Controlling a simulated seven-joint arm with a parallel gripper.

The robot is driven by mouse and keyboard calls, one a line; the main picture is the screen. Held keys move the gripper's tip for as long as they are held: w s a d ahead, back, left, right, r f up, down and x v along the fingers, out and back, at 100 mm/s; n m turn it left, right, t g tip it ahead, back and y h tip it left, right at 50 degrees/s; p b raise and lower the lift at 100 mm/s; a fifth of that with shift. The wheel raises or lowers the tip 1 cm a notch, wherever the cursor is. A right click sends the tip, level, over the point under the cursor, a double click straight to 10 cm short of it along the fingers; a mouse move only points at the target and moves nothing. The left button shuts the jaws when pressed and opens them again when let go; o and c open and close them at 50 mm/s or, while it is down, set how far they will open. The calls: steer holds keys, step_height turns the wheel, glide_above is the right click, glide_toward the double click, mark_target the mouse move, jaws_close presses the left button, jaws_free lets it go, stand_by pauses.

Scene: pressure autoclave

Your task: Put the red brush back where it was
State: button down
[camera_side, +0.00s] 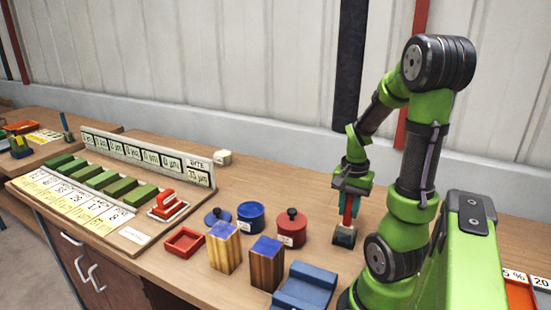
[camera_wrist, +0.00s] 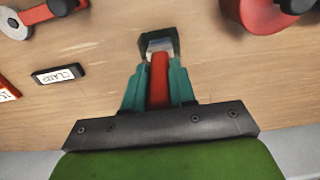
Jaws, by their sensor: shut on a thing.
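The red brush has a red handle (camera_side: 348,210) that points down from my gripper (camera_side: 351,190). In the wrist view the handle (camera_wrist: 159,82) lies between the two teal fingers (camera_wrist: 159,92), which are shut on it. A small dark block-like holder (camera_side: 344,236) with a grey top stands on the table directly below. It also shows in the wrist view (camera_wrist: 174,38), at the far end of the handle. The brush's lower end meets or overlaps the holder, and I cannot tell whether it is inside. The bristles are not clearly seen.
A red pot with a dark knob (camera_side: 292,228) and a blue pot (camera_side: 250,217) stand left of the holder. Two blue-topped wooden blocks (camera_side: 266,263) and a blue cradle (camera_side: 305,287) stand nearer the front. The table behind is clear.

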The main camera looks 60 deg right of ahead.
steer(key=shift+f, duration=0.2)
steer(key=c, duration=0.8)
jaws_free()
steer(key=shift+c, duration=0.2)
steer(key=shift+r, duration=0.1)
step_height(320, 180, up, 16)
steer(key=w+a+f+n+t, duration=0.2)
steer(key=w+a+n+t, duration=0.4)
steer(key=w+a, duration=0.4)
steer(key=a+n+t+y, duration=0.1)
steer(key=a+n+y, duration=0.1)
steer(key=a+n, duration=0.6)
steer(key=a, duration=0.7)
steer(key=shift+w+a+r, duration=0.2)
steer(key=shift+w+r, duration=0.1)
steer(key=shift+r, duration=0.05)
